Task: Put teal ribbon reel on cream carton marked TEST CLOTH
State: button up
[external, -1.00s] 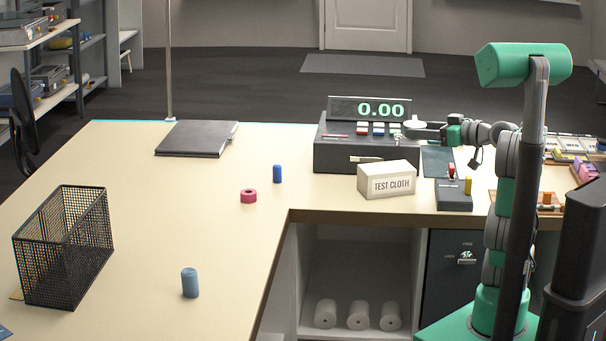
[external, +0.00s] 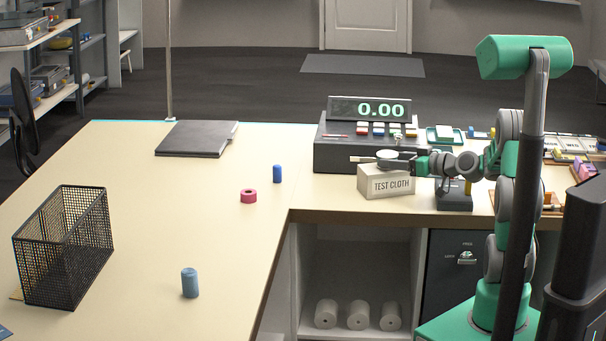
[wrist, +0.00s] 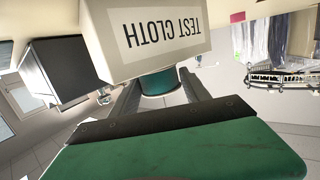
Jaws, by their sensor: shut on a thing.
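The cream carton marked TEST CLOTH (external: 386,184) stands on the counter in front of the till. In the wrist view the carton (wrist: 150,38) fills the top middle, its lettering upside down. My gripper (external: 390,162) is at the carton's top, reaching in from the right. It is shut on the teal ribbon reel (wrist: 160,83), which shows between the fingers in the wrist view, partly hidden by the carton. In the external view the reel's pale round top (external: 387,154) shows over the carton. I cannot tell whether the reel touches the carton.
The till (external: 335,150) stands close behind the carton. A pink reel (external: 249,196) and blue cylinder (external: 277,174) are to the left. The counter between them and the carton is clear.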

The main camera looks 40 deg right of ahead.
jog(key=shift+f+b, duration=0.15)
jog(key=shift+b, duration=0.15)
grip_shut()
jog(key=shift+s+a+f+b, duration=0.1)
jog(key=shift+s+f+b, duration=0.05)
jog(key=shift+f+b, duration=0.45)
jog(key=o, duration=1.5)
grip_release()
jog(key=shift+f, duration=0.3)
jog(key=shift+o, duration=0.2)
jog(key=shift+r, duration=0.25)
jog(key=shift+r+p, duration=0.5)
jog(key=shift+p, duration=0.4)
jog(key=b+v, duration=0.1)
jog(key=v, duration=1.1)
jog(key=shift+r+b, duration=0.3)
